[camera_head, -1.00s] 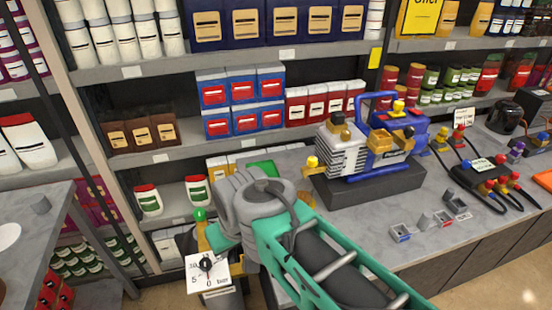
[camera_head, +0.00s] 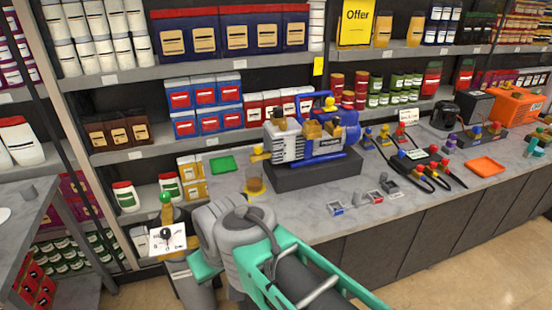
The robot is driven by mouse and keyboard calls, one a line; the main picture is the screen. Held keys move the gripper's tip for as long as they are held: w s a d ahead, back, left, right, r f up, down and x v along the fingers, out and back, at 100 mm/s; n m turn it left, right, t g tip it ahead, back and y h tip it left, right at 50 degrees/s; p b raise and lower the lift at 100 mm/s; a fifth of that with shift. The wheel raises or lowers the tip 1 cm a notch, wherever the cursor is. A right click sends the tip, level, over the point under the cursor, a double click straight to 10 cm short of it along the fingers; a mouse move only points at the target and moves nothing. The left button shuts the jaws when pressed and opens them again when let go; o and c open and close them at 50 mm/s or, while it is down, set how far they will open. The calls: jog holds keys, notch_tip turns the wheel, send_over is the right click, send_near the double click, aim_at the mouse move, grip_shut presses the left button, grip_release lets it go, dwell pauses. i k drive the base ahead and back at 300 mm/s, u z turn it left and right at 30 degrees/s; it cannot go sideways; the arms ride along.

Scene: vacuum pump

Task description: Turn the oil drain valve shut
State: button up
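The blue and grey vacuum pump (camera_head: 338,138) stands on a dark plinth (camera_head: 315,177) on the counter. A yellow fitting (camera_head: 259,153) sticks out at its left end, above a small amber cup (camera_head: 255,183); it may be the oil drain valve. The fitting is too small for me to tell how its handle is turned. My grey and teal arm fills the lower middle, in front of and below the pump, clear of the yellow fitting. I cannot make out my gripper's fingers.
A gauge with a white card (camera_head: 167,238) and a green knob stands left of my arm. Small grey blocks (camera_head: 374,197) and black cables (camera_head: 425,171) lie right of the pump. An orange tray (camera_head: 485,166) is farther right. The counter front between pump and blocks is partly clear.

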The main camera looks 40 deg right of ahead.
aim_at(258, 150)
jog(key=z, duration=0.65)
jog(key=i, duration=0.9)
jog(key=u, duration=0.05)
